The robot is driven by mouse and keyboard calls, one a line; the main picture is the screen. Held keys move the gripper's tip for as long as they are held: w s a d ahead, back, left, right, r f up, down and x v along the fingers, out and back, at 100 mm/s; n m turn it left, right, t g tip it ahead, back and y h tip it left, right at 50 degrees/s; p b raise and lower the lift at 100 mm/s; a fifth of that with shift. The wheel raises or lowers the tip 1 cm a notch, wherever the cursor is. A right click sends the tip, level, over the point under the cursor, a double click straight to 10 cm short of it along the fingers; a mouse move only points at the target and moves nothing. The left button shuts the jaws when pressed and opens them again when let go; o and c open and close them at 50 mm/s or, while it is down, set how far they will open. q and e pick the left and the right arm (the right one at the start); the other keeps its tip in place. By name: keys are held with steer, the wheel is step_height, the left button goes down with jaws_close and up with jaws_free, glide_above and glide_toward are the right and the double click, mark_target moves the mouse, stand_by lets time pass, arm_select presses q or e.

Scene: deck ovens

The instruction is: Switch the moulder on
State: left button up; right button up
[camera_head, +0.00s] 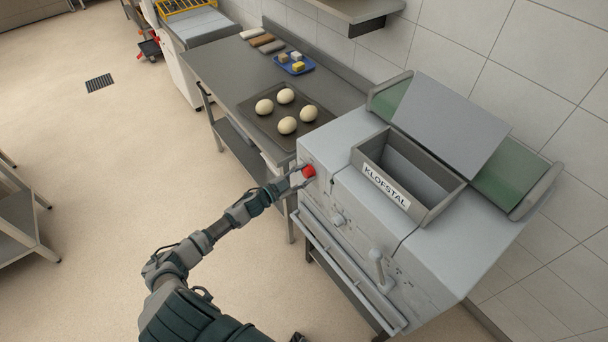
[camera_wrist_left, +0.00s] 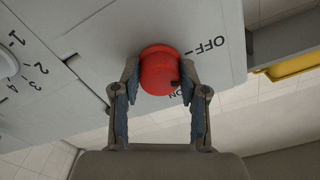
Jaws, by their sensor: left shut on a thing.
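The moulder (camera_head: 345,215) is a grey machine with an open hopper and a label reading KLOFSTAL, at the right of the head view. A red knob (camera_head: 308,172) sits on its front panel near the left corner. The knob (camera_wrist_left: 159,70) shows large in the left wrist view, with OFF printed beside it and another, partly hidden marking below. My left gripper (camera_head: 300,178) is at the knob. In the left wrist view its fingers (camera_wrist_left: 160,85) are shut on the knob from both sides.
A steel table (camera_head: 222,72) stands beyond the moulder, with a dark tray (camera_head: 262,122) of several dough balls and a blue tray (camera_head: 307,66). The floor at left is mostly clear.

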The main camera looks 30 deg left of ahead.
arm_select(q)
steer(key=m, duration=0.3)
steer(key=shift+f+m, duration=0.1)
steer(key=shift+m, duration=0.3)
steer(key=m, duration=0.2)
steer(key=shift+f+m+b, duration=0.1)
steer(key=shift+m+b, duration=0.2)
steer(key=shift+b, duration=0.05)
steer(key=m+b, duration=0.1)
steer(key=m, duration=0.3)
steer(key=shift+m, duration=0.3)
steer(key=shift+s+f+m, duration=0.1)
steer(key=shift+m, duration=0.6)
steer(key=shift+f+b, duration=0.1)
steer(key=shift+b, duration=0.2)
steer(key=o, duration=1.2)
steer(key=shift+c, duration=0.2)
steer(key=shift+r, duration=0.2)
steer(key=shift+s+a, duration=0.1)
steer(key=v, duration=1.1)
steer(key=shift+s+a, duration=0.15)
steer(key=shift+s, duration=0.15)
